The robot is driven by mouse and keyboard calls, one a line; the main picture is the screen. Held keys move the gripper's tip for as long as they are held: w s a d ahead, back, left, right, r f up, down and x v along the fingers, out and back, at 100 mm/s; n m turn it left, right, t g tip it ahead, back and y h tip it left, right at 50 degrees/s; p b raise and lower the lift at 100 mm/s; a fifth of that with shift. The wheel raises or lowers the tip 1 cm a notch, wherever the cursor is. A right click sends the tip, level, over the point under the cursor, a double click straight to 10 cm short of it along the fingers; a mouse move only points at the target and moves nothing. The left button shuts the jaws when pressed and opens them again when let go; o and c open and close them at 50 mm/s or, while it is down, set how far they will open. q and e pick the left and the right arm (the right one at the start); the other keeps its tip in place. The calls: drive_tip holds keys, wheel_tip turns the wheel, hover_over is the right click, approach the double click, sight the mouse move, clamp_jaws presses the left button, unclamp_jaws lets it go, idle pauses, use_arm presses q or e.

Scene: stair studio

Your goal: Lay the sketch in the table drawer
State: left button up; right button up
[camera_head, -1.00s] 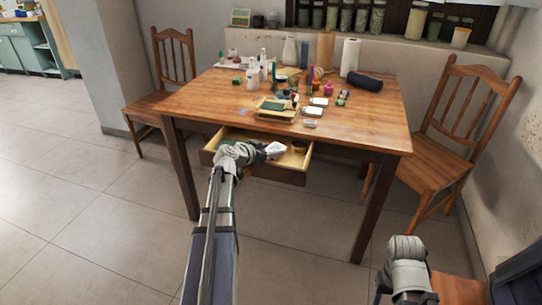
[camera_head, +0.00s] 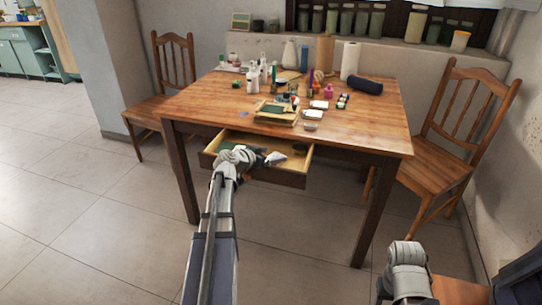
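The table drawer (camera_head: 285,178) is pulled out under the front edge of the wooden table (camera_head: 345,128). My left gripper (camera_head: 270,158) is over the drawer opening, low near its front wall. A small pale patch shows at its fingertips; I cannot tell whether this is the sketch or part of the finger. The fingers are too small and overlapped to tell open from shut. A flat green piece (camera_head: 226,145) shows at the drawer's left end, partly hidden by my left arm. I cannot identify the sketch for sure. My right arm's end (camera_head: 408,254) is at the lower right, its fingers unclear.
A dark round thing (camera_head: 300,148) lies at the drawer's right. The tabletop holds several bottles, a wooden box (camera_head: 275,114), a paper roll (camera_head: 350,59) and a dark rolled case (camera_head: 367,86). Chairs stand left (camera_head: 172,60) and right (camera_head: 440,155).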

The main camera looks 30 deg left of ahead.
use_arm(q)
drive_tip(key=shift+r, duration=0.2)
drive_tip(key=shift+s+r+p, duration=0.6)
drive_tip(key=shift+r+p, duration=0.2)
drive_tip(key=shift+p, duration=0.2)
drive_tip(key=shift+p+v, duration=1.9)
drive_tip(key=shift+v, duration=3.4)
drive_tip(key=shift+f, duration=0.15)
